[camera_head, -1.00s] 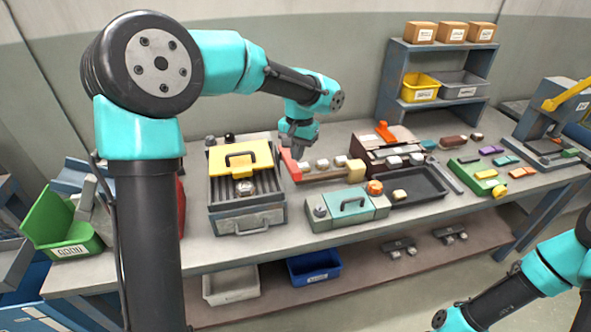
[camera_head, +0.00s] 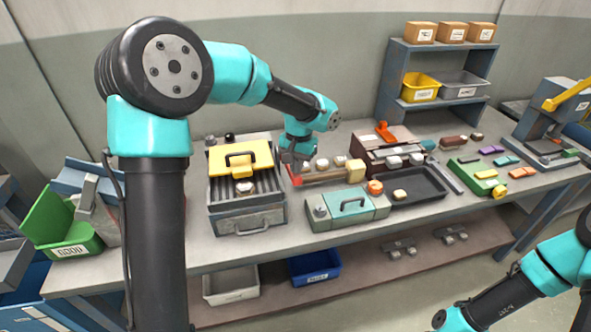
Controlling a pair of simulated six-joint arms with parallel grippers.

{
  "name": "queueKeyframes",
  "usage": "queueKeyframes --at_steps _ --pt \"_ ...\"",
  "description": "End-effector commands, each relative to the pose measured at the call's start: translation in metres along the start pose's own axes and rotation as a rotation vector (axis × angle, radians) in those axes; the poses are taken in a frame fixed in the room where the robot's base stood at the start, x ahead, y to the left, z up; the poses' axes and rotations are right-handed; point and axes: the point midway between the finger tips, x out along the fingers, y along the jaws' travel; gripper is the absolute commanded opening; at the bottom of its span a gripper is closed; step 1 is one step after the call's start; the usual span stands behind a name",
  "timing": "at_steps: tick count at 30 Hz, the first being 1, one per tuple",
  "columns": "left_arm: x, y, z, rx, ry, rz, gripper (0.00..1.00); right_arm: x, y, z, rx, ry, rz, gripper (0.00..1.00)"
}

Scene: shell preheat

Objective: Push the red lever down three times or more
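The red lever (camera_head: 296,181) is at the left end of a wooden rail (camera_head: 325,177) on the workbench, just right of the yellow-topped box. It sits low, beside the rail's end. My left gripper (camera_head: 295,165) points down directly over the lever, at or very close to it, and hides part of it. The fingers are too small to tell whether they are open or shut. My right arm (camera_head: 540,280) is at the lower right, but its gripper is not in view.
A grey box with a yellow lid (camera_head: 240,157) stands left of the lever. A teal-lidded box (camera_head: 348,204) is in front, and a dark tray (camera_head: 425,187) is to the right. A green bin (camera_head: 60,222) is at the far left. The bench's front strip is mostly clear.

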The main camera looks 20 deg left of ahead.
Motion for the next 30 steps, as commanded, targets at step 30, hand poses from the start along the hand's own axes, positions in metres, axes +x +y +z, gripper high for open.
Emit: queueKeyframes --at_steps 30 --pt "0.015 0.000 -0.028 -0.002 0.002 0.001 0.00 0.000 0.000 0.000 0.000 0.000 0.000 0.43"
